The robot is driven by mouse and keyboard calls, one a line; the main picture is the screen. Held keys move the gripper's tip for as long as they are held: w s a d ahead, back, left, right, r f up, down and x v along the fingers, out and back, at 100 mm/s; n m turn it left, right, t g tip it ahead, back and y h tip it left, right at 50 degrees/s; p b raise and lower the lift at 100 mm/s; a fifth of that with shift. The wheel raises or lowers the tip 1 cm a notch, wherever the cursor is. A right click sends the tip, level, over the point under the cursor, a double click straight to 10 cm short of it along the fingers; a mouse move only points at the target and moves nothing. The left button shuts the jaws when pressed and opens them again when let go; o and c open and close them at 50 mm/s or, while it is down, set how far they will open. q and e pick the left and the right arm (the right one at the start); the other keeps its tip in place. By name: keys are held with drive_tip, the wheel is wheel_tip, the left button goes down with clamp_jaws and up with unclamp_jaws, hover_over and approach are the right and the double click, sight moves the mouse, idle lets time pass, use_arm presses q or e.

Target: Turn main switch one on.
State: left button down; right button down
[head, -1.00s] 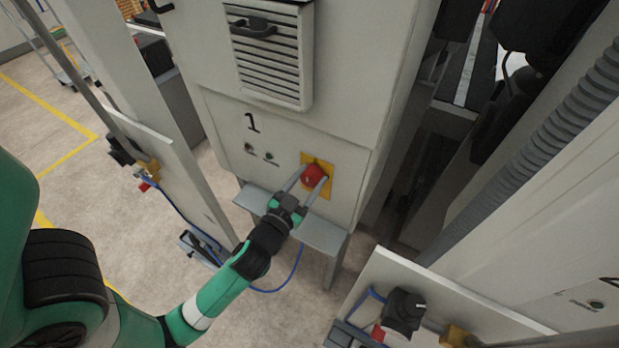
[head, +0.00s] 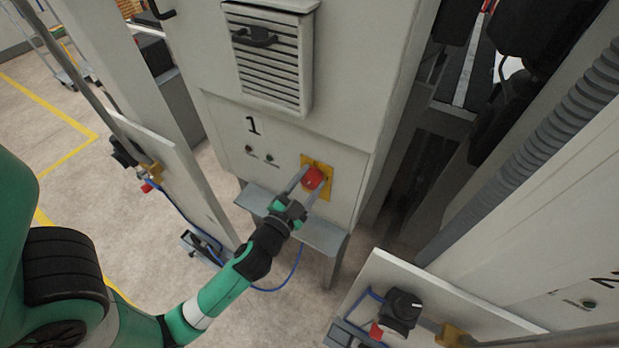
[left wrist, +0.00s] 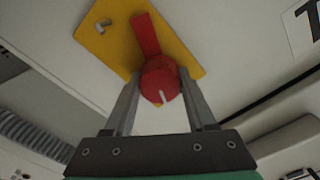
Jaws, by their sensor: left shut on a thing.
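Main switch one is a red rotary knob (head: 313,178) on a yellow plate (head: 327,188), low on the grey cabinet panel marked "1" (head: 254,125). My left gripper (head: 307,184) reaches it from below, with one finger on each side, shut on the knob. In the left wrist view the red knob (left wrist: 160,82) sits between the two grey fingers, its red handle slanting to the upper left across the yellow plate (left wrist: 111,40). A white mark shows on the knob's face. My right gripper is not in view.
A vented box (head: 268,58) is above the panel. A grey shelf (head: 290,217) juts out under the switch. Small indicators (head: 258,153) sit left of it. A black-knobbed panel (head: 402,308) stands at lower right. Open floor lies at left.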

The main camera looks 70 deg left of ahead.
use_arm(q)
drive_tip(key=m+p, duration=0.2)
drive_tip(key=m, duration=0.4)
drive_tip(key=shift+r+m, duration=0.1)
drive_tip(key=shift+m, duration=0.2)
drive_tip(key=m+p, duration=0.1)
drive_tip(key=m, duration=0.2)
drive_tip(key=shift+m+p, duration=0.6)
drive_tip(key=shift+m, duration=1.1)
drive_tip(key=shift+c, duration=1.1)
unclamp_jaws()
